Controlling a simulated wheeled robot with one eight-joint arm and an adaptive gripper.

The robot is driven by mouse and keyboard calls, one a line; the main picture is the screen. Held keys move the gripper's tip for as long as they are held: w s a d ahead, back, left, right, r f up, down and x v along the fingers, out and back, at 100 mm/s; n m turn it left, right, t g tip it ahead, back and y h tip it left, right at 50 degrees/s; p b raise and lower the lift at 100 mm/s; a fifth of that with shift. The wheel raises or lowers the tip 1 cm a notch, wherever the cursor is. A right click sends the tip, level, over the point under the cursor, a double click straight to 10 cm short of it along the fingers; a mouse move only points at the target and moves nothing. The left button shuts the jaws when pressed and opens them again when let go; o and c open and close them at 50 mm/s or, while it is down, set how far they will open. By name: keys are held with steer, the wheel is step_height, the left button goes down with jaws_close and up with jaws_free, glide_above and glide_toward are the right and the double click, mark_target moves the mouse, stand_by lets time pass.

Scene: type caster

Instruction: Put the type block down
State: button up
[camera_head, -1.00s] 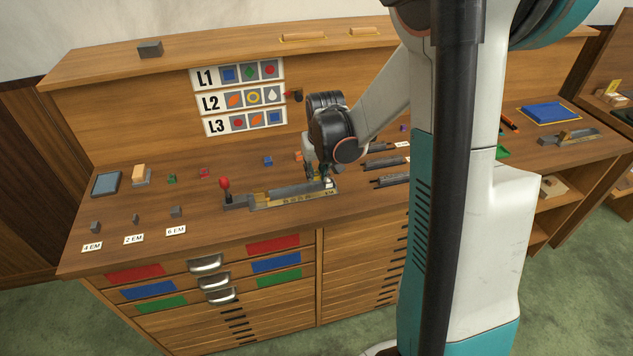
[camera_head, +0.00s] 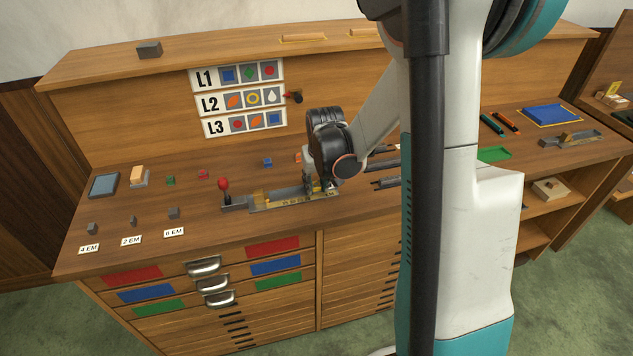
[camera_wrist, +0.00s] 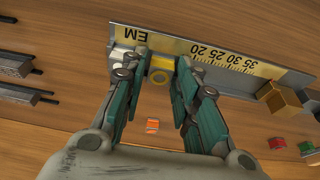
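The type block (camera_wrist: 160,77) shows a yellow ring on its top in the wrist view. My gripper (camera_wrist: 162,65) has one finger on each side of it and looks shut on it. The block sits at the "EM" end of the composing stick (camera_wrist: 222,66), against its scaled wall; whether it rests on the floor of the stick cannot be seen. A pale block (camera_wrist: 118,52) is just left of the left finger. In the head view my gripper (camera_head: 317,187) is low at the right end of the stick (camera_head: 275,207), and hides the block.
A red-knobbed lever (camera_head: 223,186) stands at the stick's left end.

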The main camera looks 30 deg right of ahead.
steer(key=p+v, duration=0.4)
steer(key=v, duration=0.8)
steer(key=shift+r, duration=0.15)
